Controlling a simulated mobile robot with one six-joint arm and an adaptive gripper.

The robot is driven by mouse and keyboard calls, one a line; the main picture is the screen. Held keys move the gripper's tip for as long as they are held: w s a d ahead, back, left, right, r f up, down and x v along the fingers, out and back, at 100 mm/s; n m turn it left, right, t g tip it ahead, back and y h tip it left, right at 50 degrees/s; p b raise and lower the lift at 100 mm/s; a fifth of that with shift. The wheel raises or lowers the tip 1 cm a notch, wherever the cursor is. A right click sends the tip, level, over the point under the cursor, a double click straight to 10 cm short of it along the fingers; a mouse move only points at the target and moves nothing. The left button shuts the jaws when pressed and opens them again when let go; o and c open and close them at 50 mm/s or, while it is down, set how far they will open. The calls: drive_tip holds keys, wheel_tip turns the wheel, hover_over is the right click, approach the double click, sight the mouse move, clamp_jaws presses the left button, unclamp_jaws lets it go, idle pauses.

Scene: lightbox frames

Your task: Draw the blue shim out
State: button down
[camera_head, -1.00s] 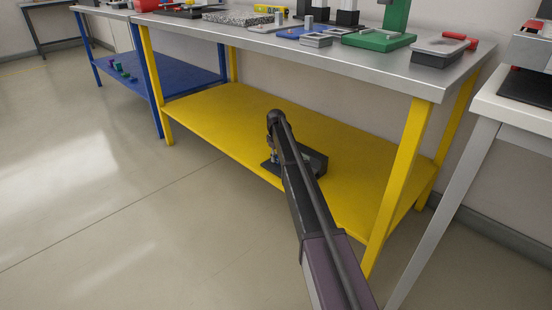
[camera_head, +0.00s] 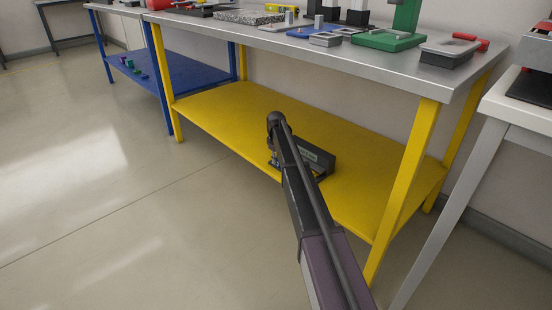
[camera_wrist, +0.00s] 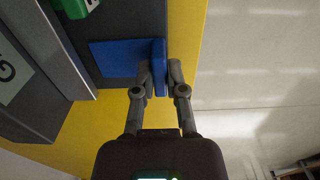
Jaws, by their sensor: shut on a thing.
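The blue shim (camera_wrist: 118,57) is a flat plate with a thick upright tab at its right end in the wrist view. My gripper (camera_wrist: 162,75) is shut on that tab, one finger on each side.
The yellow lower shelf (camera_head: 225,108) has clear room left of the block. Its front edge is close to my gripper. The metal tabletop (camera_head: 425,85) is above, with yellow legs (camera_head: 400,200). A green piece (camera_wrist: 75,8) sits on the block.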

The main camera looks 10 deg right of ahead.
drive_tip(key=shift+s+a, duration=0.2)
drive_tip(key=shift+a, duration=0.15)
drive_tip(key=c, duration=1)
unclamp_jaws()
drive_tip(key=shift+o, duration=0.2)
drive_tip(key=shift+w+d, duration=0.1)
drive_tip(key=shift+d, duration=0.05)
drive_tip(key=shift+r, duration=0.1)
wheel_tip(320, 180, up, 16)
drive_tip(key=p, duration=1.6)
idle(0.4)
